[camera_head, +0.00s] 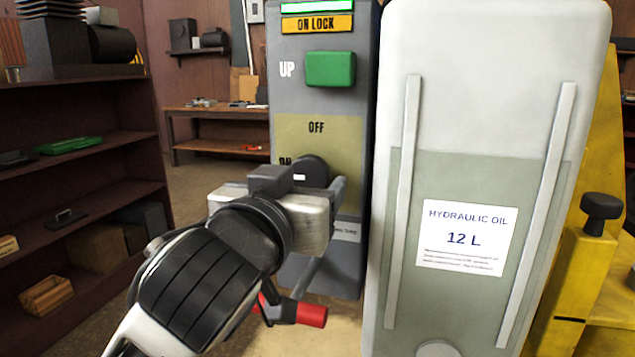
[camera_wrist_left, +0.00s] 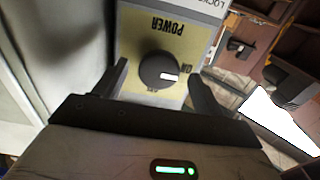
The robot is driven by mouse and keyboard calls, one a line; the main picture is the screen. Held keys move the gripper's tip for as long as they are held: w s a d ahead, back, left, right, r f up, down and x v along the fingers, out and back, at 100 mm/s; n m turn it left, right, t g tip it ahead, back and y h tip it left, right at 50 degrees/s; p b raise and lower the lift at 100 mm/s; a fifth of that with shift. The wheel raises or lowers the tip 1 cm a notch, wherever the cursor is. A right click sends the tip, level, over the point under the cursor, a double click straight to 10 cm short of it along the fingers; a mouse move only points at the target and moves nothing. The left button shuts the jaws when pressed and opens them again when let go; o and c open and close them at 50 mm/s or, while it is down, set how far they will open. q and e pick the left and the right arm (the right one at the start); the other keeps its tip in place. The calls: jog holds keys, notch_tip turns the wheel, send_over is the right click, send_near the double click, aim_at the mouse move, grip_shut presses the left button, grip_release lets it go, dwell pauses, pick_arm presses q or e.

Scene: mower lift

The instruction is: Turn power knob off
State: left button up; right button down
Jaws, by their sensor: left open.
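The black round power knob (camera_head: 314,168) sits on the olive panel of the grey control box (camera_head: 318,228). In the left wrist view the knob (camera_wrist_left: 154,68) has its white mark pointing right, to the ON label; the OFF label is on the knob's lower side there. In the head view OFF is printed above the knob and ON is to its left, partly hidden by my gripper. My left gripper (camera_head: 306,184) is open in front of the knob; in the left wrist view its fingers (camera_wrist_left: 158,78) stand either side of it, apart from it. My right gripper is not in view.
A green UP button (camera_head: 330,69) is above the knob. A hydraulic oil tank (camera_head: 480,180) stands close on the right, with a yellow frame (camera_head: 570,270) beyond. A red-ended handle (camera_head: 310,315) shows below my arm. Dark shelves (camera_head: 80,155) stand at left.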

pick_arm(q)
jog(key=shift+w+d, duration=0.2)
jog(key=shift+w, duration=0.3)
jog(key=shift+s, duration=0.1)
jog(key=c, duration=1)
jog(key=shift+o, duration=0.2)
